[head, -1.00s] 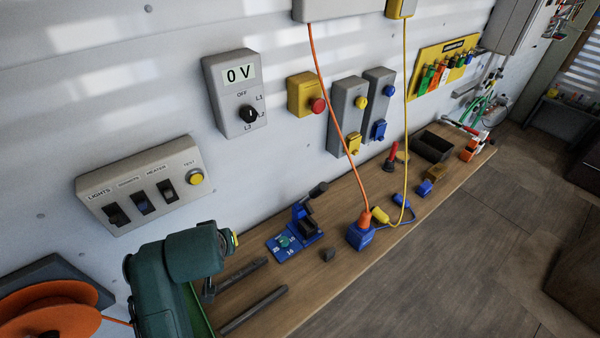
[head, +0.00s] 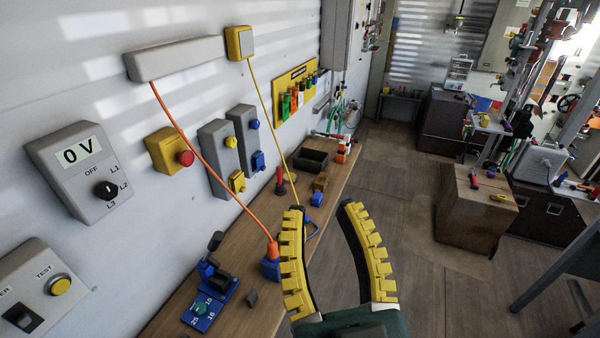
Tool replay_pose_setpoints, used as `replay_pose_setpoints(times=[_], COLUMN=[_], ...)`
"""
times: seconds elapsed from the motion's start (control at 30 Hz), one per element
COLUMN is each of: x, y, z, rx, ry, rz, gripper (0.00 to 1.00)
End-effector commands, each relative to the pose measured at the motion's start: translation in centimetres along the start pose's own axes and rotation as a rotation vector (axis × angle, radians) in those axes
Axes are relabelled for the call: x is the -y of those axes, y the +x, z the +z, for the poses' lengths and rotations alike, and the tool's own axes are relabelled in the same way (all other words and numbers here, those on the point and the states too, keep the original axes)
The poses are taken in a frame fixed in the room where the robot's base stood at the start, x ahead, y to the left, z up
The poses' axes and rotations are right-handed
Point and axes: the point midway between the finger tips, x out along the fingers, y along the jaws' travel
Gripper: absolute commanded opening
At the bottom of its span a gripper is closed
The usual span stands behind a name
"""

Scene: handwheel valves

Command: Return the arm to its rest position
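My gripper (head: 322,210) shows in the lower middle of the head view. Its two yellow-padded fingers point up and stand wide apart, with nothing between them. It appears in front of the bench's right edge and the wood floor. The left finger hides part of the bench and the blue cable there. The rest of my arm is out of view below.
A wooden bench (head: 179,257) runs along the left wall. It bears a blue clamp tool (head: 210,300), a blue socket block (head: 271,269) and a dark bin (head: 313,160). An orange cable (head: 200,155) hangs to it. Open floor (head: 400,200) lies right, before a wooden box (head: 470,220).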

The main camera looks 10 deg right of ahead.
Motion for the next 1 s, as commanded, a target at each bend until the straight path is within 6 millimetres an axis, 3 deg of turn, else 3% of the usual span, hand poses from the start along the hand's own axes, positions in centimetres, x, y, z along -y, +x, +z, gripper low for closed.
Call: replay_pose_setpoints(times=[0.03, 0.17, 0.3, 0.4, 0.47, 0.57, 1.0], x=[0.0, 0.0, -0.1, -0.1, -0.1, -0.2, -0.2], y=[0.7, 2.5, 4.8, 6.2, 6.8, 7.2, 7.1], z=[-2.1, -6.8, -12.8, -16.6, -18.2, -19.1, -19.0], rx=[-0.003, -0.002, -0.002, -0.002, -0.003, -0.002, -0.001], ry=[0.001, 0.005, 0.011, 0.015, 0.017, 0.018, 0.019], rz=[0.0, 0.0, 0.0, 0.0, 0.0, 0.0, 0.001], gripper=[0.33, 0.33, 0.33, 0.33, 0.33, 0.33, 0.33])
